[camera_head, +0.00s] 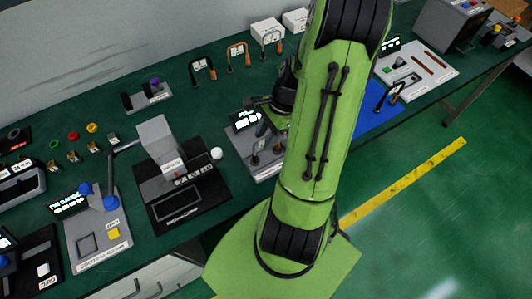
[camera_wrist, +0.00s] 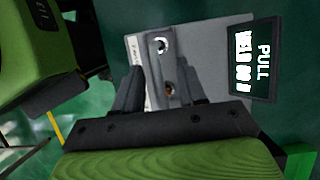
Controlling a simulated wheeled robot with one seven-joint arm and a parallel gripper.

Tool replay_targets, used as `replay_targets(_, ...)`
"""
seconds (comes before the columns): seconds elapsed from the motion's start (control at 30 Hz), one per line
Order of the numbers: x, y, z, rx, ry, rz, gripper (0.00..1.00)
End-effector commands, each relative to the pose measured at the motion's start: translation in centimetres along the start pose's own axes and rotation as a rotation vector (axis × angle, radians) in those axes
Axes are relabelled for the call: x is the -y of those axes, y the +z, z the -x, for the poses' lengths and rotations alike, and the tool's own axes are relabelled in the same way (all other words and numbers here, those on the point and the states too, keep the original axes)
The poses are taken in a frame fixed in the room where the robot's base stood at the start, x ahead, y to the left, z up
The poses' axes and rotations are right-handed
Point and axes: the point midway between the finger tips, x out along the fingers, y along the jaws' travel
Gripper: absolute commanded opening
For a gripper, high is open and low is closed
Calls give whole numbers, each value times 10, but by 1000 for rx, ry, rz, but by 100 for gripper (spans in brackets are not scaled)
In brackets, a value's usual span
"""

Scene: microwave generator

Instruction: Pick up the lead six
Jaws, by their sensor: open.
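No label reading six can be made out, so I cannot tell which lead is lead six. Another dark lead (camera_head: 388,98) stands by the blue mat, right of my arm. My gripper (camera_wrist: 158,72) is open above the grey pull tester (camera_wrist: 205,45). A grey block with a round hole and a small copper-coloured spot shows between the fingers. No lead is clearly held. My arm hides part of the tester in the head view.
The tester's display (camera_wrist: 252,62) reads PULL. A dark press-like machine (camera_head: 165,165) and a white ball-ended lever (camera_head: 217,153) stand left of the tester. A blue mat (camera_head: 378,122) and a grey panel (camera_head: 425,68) lie to the right. White boxes (camera_head: 267,27) stand behind.

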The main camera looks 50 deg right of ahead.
Motion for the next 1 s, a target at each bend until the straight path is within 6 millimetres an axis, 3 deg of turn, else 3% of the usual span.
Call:
replay_targets(0.13, 0, 0, 1, -1, 0, 0, 40)
replay_targets(0.4, 0, 0, 2, -1, 0, 0, 0)
replay_targets(0.77, 0, 2, 8, -2, -2, 1, 0)
replay_targets(1.0, 1, 24, 62, -5, -5, 2, 0)
